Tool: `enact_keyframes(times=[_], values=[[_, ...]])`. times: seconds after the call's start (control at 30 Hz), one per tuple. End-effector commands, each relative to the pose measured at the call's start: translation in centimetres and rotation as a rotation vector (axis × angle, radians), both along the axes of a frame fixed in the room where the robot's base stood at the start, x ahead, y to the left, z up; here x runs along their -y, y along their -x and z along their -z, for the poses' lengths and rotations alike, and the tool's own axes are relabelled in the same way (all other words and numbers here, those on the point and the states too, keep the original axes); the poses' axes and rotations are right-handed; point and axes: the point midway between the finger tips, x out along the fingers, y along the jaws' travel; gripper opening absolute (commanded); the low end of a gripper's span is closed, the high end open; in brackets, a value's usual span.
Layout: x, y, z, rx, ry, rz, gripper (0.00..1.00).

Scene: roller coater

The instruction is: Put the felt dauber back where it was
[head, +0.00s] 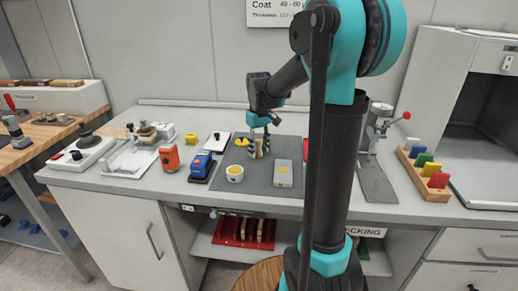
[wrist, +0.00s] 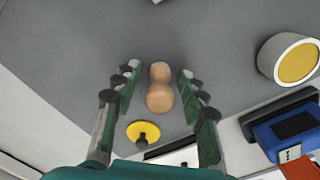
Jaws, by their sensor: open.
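A tan, peanut-shaped wooden handle, which I take to be the felt dauber (wrist: 160,88), stands on the grey mat (head: 228,183) in the wrist view. Any felt end is hidden from me. My gripper (head: 259,149) is low over the back of the mat in the head view. In the wrist view my gripper (wrist: 157,78) is open, with one finger on each side of the dauber and a visible gap at both sides.
A white cup with yellow content (head: 235,174) stands on the mat, left of a grey box (head: 284,174). A yellow disc with a black knob (wrist: 143,132) lies close by. A blue device (head: 201,165) and orange device (head: 169,158) stand left.

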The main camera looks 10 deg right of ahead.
Motion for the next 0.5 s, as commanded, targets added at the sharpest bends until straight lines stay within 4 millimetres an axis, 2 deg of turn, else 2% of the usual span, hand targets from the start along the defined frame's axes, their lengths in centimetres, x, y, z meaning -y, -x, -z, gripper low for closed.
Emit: enact_keyframes(times=[0.23,0.5], values=[[0.0,0.0,-1.4,0.000,0.000,0.000,0.42],[0.0,0.0,-6.7,0.000,0.000,0.000,0.42]])
